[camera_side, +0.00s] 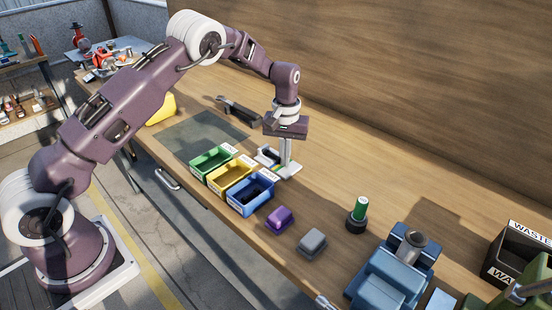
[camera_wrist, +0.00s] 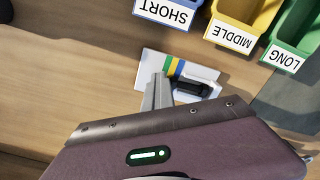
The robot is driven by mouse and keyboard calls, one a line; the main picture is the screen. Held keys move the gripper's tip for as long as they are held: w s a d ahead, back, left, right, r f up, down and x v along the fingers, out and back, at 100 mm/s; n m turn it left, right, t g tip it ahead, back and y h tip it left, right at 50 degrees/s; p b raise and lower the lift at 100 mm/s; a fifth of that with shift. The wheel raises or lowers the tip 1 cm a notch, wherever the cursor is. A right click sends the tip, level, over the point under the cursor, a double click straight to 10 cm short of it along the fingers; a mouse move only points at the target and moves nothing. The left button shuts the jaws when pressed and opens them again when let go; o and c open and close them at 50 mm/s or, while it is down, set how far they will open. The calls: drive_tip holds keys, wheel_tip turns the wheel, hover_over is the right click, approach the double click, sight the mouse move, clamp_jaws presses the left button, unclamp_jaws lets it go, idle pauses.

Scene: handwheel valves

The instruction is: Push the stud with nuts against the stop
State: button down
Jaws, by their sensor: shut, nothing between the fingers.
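A white gauge plate (camera_side: 291,173) lies on the bench beside the bins. In the wrist view the plate (camera_wrist: 151,62) carries blue, yellow and green stripes (camera_wrist: 175,68). A dark, short cylinder (camera_wrist: 192,88), apparently the stud with nuts, lies on the plate next to the stripes; its nuts are too small to tell apart. I cannot clearly make out the stop. My gripper (camera_side: 285,164) points down over the plate, its fingers shut and empty. In the wrist view the fingers (camera_wrist: 160,80) are just left of the dark cylinder; whether they touch it I cannot tell.
Blue (camera_side: 252,195), yellow (camera_side: 230,176) and green (camera_side: 211,160) bins stand beside the plate, labelled SHORT, MIDDLE and LONG. A purple block (camera_side: 280,220), grey block (camera_side: 313,242), green cylinder (camera_side: 360,208) and blue vise (camera_side: 390,275) stand nearer. A clamp-like tool (camera_side: 240,110) lies behind.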

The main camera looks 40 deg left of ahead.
idle(0.4)
drive_tip(key=shift+d, duration=0.35)
wheel_tip(320, 180, up, 7)
idle(0.8)
